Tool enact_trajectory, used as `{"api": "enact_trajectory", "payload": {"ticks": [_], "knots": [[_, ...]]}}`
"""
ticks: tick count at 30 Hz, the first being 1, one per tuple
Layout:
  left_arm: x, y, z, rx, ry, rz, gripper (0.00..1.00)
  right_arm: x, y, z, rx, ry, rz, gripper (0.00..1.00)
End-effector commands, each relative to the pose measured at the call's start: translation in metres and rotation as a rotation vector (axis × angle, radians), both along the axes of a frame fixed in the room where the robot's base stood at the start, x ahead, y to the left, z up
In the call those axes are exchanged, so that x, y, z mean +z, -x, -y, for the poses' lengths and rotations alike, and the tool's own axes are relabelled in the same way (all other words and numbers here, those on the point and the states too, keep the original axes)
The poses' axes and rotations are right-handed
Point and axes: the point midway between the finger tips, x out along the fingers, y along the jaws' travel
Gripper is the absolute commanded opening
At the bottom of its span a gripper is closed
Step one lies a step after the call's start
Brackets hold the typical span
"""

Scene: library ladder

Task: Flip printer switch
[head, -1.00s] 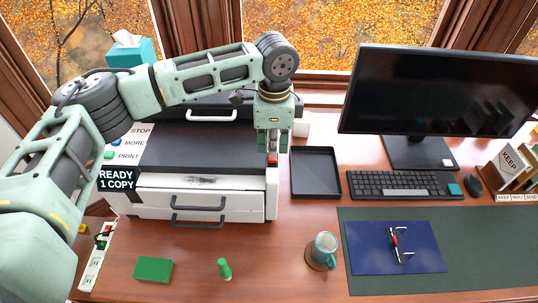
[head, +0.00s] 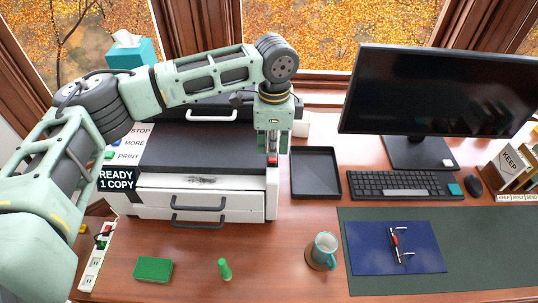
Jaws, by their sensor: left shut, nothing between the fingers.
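The printer (head: 205,203) is a white and black box on the left half of the desk, with two drawer handles on its front. A small red switch (head: 272,161) sits on its right side near the top front edge. My left gripper (head: 272,150) is shut and empty, pointing down, with its fingertips right at the red switch. Whether they touch it I cannot tell. The gripper hides part of the switch and the printer's right edge. My right gripper is not in view.
A black tray (head: 316,174) lies just right of the printer. A mug (head: 323,251), a green stamp (head: 224,269) and a green pad (head: 153,269) stand in front. A power strip (head: 95,258) lies at the left edge. The monitor (head: 440,90) and keyboard (head: 405,185) are at right.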

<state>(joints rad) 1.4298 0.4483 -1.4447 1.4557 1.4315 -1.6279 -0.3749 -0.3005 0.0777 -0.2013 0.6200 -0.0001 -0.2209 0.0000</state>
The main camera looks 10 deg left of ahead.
Motion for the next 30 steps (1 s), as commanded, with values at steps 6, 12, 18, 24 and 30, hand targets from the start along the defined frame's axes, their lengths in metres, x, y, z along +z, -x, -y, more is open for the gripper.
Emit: {"api": "enact_trajectory", "payload": {"ticks": [6,12,18,24,30], "knots": [[-0.003,0.0,0.0,0.0,0.0,0.0,0.0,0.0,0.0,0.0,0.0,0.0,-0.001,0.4],[-0.007,0.0,0.0,0.0,0.0,0.0,0.0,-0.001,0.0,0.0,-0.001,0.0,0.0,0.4],[-0.01,0.0,0.0,0.0,0.0,0.0,0.0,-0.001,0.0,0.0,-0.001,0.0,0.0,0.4],[-0.013,0.0,0.0,0.0,0.0,-0.001,0.0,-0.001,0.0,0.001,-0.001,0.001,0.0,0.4],[-0.016,0.0,0.0,0.0,0.0,-0.001,0.0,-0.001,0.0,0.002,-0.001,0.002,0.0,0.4]]}}
